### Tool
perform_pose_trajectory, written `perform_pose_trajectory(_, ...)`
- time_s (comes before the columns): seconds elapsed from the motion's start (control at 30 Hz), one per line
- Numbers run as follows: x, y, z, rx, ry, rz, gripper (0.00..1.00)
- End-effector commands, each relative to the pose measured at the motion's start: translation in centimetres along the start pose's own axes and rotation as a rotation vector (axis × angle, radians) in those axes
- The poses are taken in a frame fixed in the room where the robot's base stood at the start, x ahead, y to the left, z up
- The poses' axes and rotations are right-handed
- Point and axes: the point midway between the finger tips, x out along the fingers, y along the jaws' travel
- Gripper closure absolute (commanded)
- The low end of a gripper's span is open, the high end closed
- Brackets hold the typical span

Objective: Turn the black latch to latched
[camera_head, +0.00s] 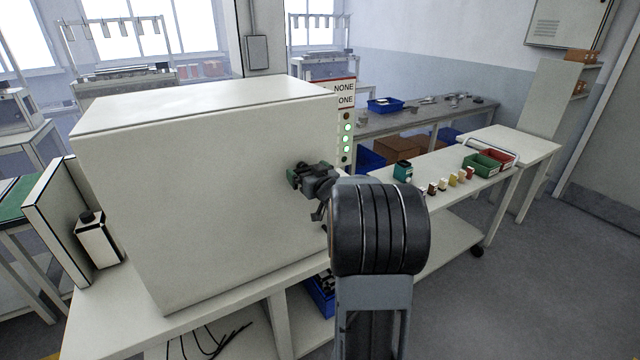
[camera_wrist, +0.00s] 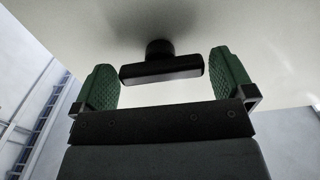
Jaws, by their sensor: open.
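The black latch (camera_wrist: 162,68) shows in the wrist view as a dark bar on a round stub, standing out from the pale cabinet face. The bar lies nearly level across the picture, tilted slightly. My gripper (camera_wrist: 170,80) is open, with one green fingertip pad beyond each end of the bar. In the head view my gripper (camera_head: 303,175) is at the right part of the white cabinet's (camera_head: 215,180) front and hides the latch.
A panel with green lights (camera_head: 347,135) stands at the cabinet's right edge. To the right, a white bench (camera_head: 480,195) holds small coloured connectors (camera_head: 452,180), a green bin (camera_head: 482,164) and a red bin (camera_head: 497,152). The floor at the right is clear.

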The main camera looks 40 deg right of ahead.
Motion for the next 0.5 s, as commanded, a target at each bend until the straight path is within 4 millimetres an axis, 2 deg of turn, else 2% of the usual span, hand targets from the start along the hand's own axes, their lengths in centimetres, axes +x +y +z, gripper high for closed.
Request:
perform_pose_trajectory(0.3, -6.5, 0.1, 0.1, -0.001, 0.002, 0.004, 0.0)
perform_pose_trajectory(0.5, -9.9, 0.0, 0.1, 0.0, 0.002, 0.003, 0.0)
